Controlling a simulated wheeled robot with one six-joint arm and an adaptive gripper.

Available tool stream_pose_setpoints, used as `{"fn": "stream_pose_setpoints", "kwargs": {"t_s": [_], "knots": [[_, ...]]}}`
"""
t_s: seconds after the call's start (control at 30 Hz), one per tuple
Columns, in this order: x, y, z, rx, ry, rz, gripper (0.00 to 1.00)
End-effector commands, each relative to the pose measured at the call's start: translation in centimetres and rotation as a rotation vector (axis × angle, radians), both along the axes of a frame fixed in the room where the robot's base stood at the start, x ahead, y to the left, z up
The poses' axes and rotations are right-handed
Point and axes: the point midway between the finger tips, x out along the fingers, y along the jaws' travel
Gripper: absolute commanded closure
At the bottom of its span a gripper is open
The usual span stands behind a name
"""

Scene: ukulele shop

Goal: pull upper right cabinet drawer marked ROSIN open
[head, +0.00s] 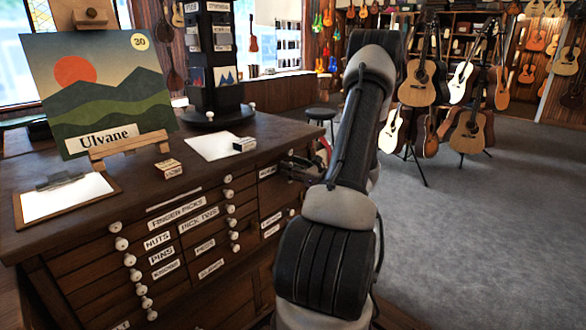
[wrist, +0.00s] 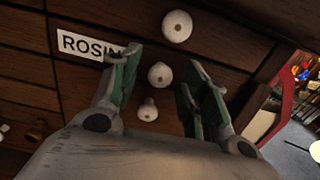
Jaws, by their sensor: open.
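The white label reading ROSIN (wrist: 84,45) shows in the wrist view on a dark wooden drawer front, its right end partly covered by a finger. A round white knob (wrist: 160,75) sits right of the label, between the open green-padded fingers of my gripper (wrist: 157,70). I cannot tell whether the fingers touch it. Other white knobs show above (wrist: 177,26) and below (wrist: 148,110). In the head view my gripper (head: 300,167) is at the upper right of the cabinet (head: 110,260), partly hidden by my arm. The drawers I can see look shut.
The cabinet top holds a landscape sign (head: 95,90), a clipboard (head: 65,198), a small box (head: 169,169), paper with a box, and a dark display stand (head: 213,75). A stool (head: 321,115) and guitar stands (head: 440,130) are beyond. Grey carpet (head: 480,240) at right is clear.

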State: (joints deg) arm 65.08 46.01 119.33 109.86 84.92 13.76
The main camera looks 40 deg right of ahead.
Motion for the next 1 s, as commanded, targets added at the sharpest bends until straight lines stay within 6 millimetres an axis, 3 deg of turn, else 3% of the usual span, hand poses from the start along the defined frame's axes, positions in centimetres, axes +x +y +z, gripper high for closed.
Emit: {"fn": "stream_pose_setpoints", "kwargs": {"t_s": [0.03, 0.27, 0.67, 0.87, 1.0], "knots": [[0.0, 0.0, 0.0, 0.0, 0.0, 0.0, 0.6], [0.0, 0.0, 0.0, 0.0, 0.0, 0.0, 1.0], [-1.3, -0.1, 0.0, 0.002, 0.0, -0.002, 1.0], [-4.8, -0.5, 0.0, 0.002, 0.001, -0.005, 1.0], [-8.4, -0.8, 0.0, 0.002, 0.001, -0.006, 1.0]]}}
